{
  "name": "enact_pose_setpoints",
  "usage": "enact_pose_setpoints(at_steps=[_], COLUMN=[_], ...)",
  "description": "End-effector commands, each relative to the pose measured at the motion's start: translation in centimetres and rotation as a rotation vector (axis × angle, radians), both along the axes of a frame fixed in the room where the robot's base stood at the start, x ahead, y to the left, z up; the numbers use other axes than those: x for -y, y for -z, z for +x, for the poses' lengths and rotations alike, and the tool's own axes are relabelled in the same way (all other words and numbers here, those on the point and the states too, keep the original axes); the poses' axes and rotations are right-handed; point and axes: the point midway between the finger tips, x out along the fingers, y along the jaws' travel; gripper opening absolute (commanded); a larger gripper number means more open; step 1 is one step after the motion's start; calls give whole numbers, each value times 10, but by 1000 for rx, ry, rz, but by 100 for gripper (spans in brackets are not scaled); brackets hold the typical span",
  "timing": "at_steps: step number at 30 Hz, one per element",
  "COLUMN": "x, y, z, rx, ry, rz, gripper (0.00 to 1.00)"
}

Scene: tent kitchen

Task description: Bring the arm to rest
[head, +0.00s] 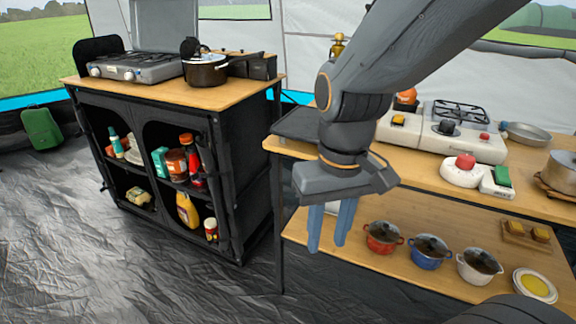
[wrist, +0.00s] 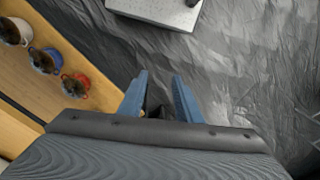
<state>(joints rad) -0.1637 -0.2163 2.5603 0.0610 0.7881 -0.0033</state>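My gripper (head: 327,246) hangs pointing down in the head view, in front of the left end of the two-level wooden table. Its two blue fingers are apart, with nothing seen held between them. The wrist view also shows the gripper (wrist: 160,75) with a clear gap between the fingers and dark floor beyond. My arm comes in from the upper right and bends downward at the wrist.
Red (head: 382,236), blue (head: 429,251) and white (head: 479,266) pots stand on the lower shelf (head: 345,252), right of the gripper. A stove (head: 440,139) is on the upper level. A black cabinet (head: 243,180) stands left. Dark floor (head: 100,255) is clear at front left.

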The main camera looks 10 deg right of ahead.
Motion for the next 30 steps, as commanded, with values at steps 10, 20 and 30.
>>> enact_pose_setpoints(at_steps=[10, 20, 30], x=[0, 9, 29], y=[0, -16, -42], z=[0, -1, -3], rx=[1, -2, -4], ry=[1, 27, 75], rz=[1, -7, -23], gripper=[31, 31, 31])
